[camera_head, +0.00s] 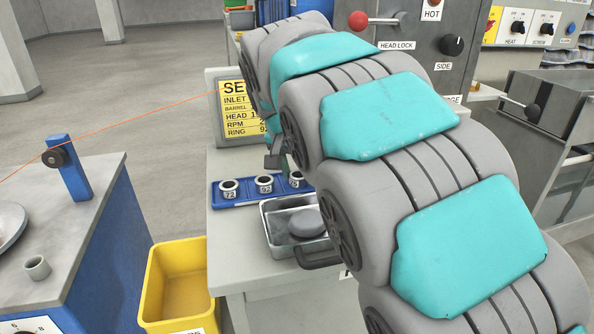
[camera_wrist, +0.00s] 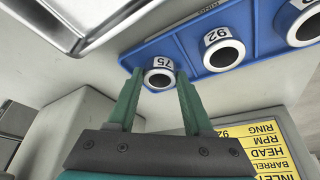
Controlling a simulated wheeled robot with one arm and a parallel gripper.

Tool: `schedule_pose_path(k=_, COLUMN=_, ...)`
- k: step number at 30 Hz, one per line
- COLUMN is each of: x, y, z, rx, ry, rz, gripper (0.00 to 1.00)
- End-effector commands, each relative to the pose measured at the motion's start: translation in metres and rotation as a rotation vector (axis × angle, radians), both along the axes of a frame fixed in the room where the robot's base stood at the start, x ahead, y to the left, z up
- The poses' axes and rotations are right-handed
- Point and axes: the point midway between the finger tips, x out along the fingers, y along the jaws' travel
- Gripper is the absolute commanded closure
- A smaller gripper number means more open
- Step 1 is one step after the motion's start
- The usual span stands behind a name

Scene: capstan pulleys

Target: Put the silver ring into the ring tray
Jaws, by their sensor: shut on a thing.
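The blue ring tray (camera_head: 245,201) lies on the pale cabinet top and also shows in the wrist view (camera_wrist: 187,42). A silver ring marked 75 (camera_wrist: 158,64) is between my green fingertips at the tray's end. My gripper (camera_wrist: 160,76) is shut on this ring, one finger on each side. I cannot tell whether the ring rests on the tray or is just above it. Rings marked 92 (camera_head: 264,184) and 72 (camera_head: 229,188) sit in the tray. The held ring's end of the tray is partly hidden by my arm in the head view.
A metal pan (camera_head: 279,233) with a grey disc (camera_head: 306,222) stands just in front of the tray. A yellow sign (camera_head: 233,128) stands behind. A yellow bin (camera_head: 155,290) is beside the cabinet. A small grey cylinder (camera_head: 37,268) stands on the left bench. An orange line crosses above.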

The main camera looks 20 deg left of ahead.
Motion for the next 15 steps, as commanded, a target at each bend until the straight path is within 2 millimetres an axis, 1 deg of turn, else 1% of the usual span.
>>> schedule_pose_path(k=1, x=0.0001, y=0.0, z=-0.0004, rx=0.0, ry=0.0, rz=0.0, gripper=0.45)
schedule_pose_path(k=3, x=0.0001, y=0.0, z=-0.0002, rx=0.0, ry=0.0, rz=0.0, gripper=0.38)
schedule_pose_path(k=4, x=0.0001, y=0.0, z=-0.0002, rx=0.0, ry=0.0, rz=0.0, gripper=0.36)
schedule_pose_path(k=11, x=0.0, y=0.0001, z=0.0005, rx=0.0, ry=0.0, rz=0.0, gripper=0.36)
schedule_pose_path(k=15, x=-0.0014, y=0.0005, z=0.0083, rx=0.002, ry=-0.001, rz=0.001, gripper=0.36)
